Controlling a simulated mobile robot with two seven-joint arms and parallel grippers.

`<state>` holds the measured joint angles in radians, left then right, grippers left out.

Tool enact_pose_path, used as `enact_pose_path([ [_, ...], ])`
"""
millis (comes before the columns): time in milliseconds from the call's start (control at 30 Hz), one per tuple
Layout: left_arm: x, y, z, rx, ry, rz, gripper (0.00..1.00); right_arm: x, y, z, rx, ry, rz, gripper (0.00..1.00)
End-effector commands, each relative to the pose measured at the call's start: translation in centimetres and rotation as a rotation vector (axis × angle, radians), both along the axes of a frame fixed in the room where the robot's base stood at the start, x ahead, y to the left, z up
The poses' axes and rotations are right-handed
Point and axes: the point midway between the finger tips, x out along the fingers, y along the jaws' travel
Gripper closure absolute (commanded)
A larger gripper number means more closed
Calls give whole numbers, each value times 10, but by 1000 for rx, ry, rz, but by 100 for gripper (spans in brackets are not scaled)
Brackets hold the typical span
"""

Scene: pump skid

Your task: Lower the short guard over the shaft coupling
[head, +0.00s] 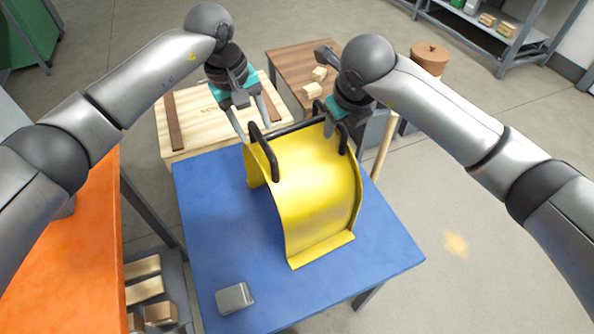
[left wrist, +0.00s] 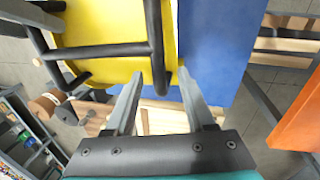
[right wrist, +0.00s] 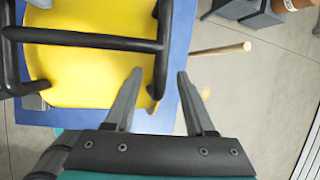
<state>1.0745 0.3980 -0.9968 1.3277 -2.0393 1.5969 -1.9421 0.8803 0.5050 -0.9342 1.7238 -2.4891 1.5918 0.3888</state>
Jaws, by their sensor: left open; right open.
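The short guard is a yellow curved sheet (head: 315,195) with black tube handles (head: 264,150). It stands on a blue tabletop (head: 215,240). My left gripper (head: 253,120) is open at the guard's back left. In the left wrist view a black handle bar (left wrist: 153,40) reaches between its spread fingertips (left wrist: 160,74). My right gripper (head: 335,122) is open at the back right handle. In the right wrist view a black bar (right wrist: 163,40) lies between its spread fingertips (right wrist: 159,74). Neither gripper is closed on a bar. I see no shaft coupling.
A small grey block (head: 235,298) lies at the blue table's front left. An orange surface (head: 85,235) is close on the left. A pale wooden top (head: 195,110) and a brown table (head: 290,65) with wood blocks stand behind. Floor on the right is open.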

Motion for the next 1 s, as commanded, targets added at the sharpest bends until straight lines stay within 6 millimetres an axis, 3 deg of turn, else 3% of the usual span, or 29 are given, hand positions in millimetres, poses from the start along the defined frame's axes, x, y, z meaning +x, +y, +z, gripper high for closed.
enact_pose_path([
  [133, 0, -2, -9, -1, 2, -1, 45, 3, 0, -9, 0, 2, 0, 45],
  [467, 1, -2, -11, 0, 0, -1, 46, 4, 0, -10, 0, 0, 1, 46],
  [933, 1, -2, -10, 0, 0, 0, 99, 4, 0, -10, 0, 0, 0, 99],
  [1000, 1, -2, -10, 0, 0, 0, 100, 4, 0, -10, 0, 0, 0, 100],
])
